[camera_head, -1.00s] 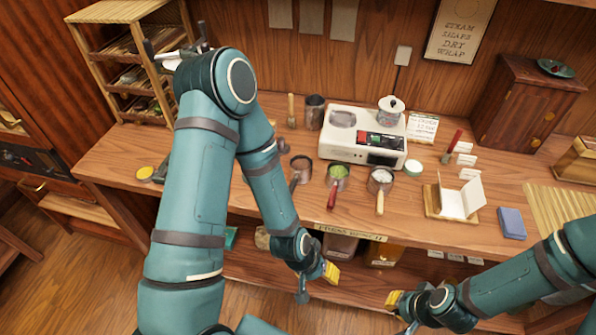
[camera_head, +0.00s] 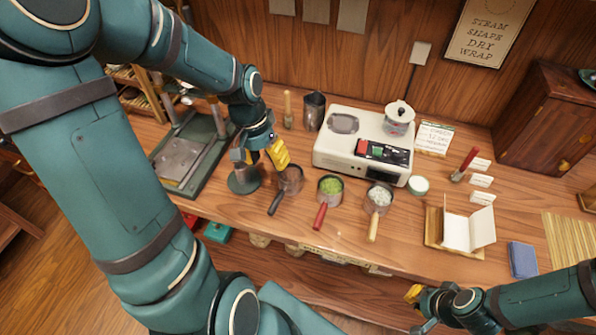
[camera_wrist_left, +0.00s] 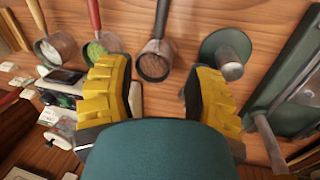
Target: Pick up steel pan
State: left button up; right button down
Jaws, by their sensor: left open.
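Three small steel pans stand in a row on the counter. One has a dark handle and brown contents (camera_head: 290,182), one a red handle and green contents (camera_head: 330,190), one a wooden handle and pale contents (camera_head: 378,198). My left gripper (camera_head: 262,158) is open, just above and beside the dark-handled pan. In the left wrist view that pan (camera_wrist_left: 155,64) shows ahead of the open fingers (camera_wrist_left: 160,80), apart from them. A steel cylinder on a round green base (camera_wrist_left: 228,62) stands beside it. My right gripper (camera_head: 424,300) is at lower right; its opening is unclear.
A green-framed press (camera_head: 185,160) stands left of the pans. A cream scale (camera_head: 345,152) and a steel pitcher (camera_head: 314,110) are behind them. The counter's front edge is close.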

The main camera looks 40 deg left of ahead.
aim_at(279, 194)
pick_arm(q)
jog(key=f, duration=0.2)
jog(key=d+f+b, duration=0.1)
jog(key=f, duration=0.2)
jog(key=f+b, duration=0.1)
jog(key=f, duration=0.2)
jog(key=shift+d+f, duration=0.2)
jog(key=shift+d, duration=0.1)
jog(key=f, duration=0.2)
jog(key=d+f+b, duration=0.1)
jog(key=f, duration=0.2)
jog(key=shift+w+d, duration=0.1)
jog(key=shift+w, duration=0.1)
jog(key=shift+r, duration=0.1)
grip_shut()
